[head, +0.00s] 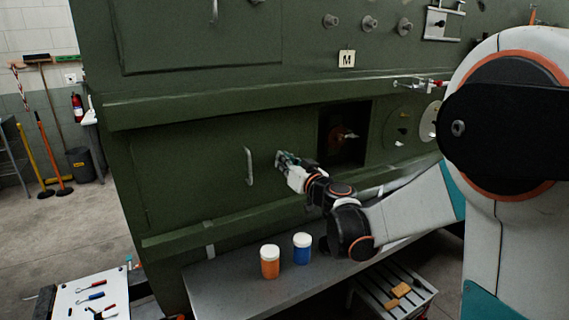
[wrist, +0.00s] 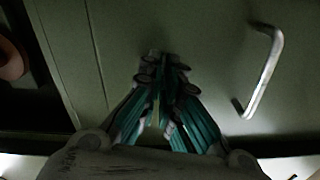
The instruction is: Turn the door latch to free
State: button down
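The green door panel (head: 200,180) fills the lower body side and carries a pale bar handle (head: 249,166). The handle also shows at the upper right of the wrist view (wrist: 264,72). My gripper (head: 281,160) is at the panel, to the right of the handle. In the wrist view its teal-padded fingers (wrist: 164,78) converge to a narrow gap against the green surface. No latch shows clearly; the fingers cover the spot at their tips, and the dark shading hides whether anything is between them.
A dark square opening (head: 344,135) is right of my gripper. An orange jar (head: 269,262) and a blue jar (head: 302,248) stand on the grey bench (head: 235,285) below. A tool board (head: 85,300) is at lower left. A ledge (head: 200,107) runs above the door.

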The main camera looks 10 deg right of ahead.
jog(key=shift+n, duration=1.2)
jog(key=c, duration=1.8)
grip_release()
jog(key=v, duration=1.2)
jog(key=shift+a, duration=0.1)
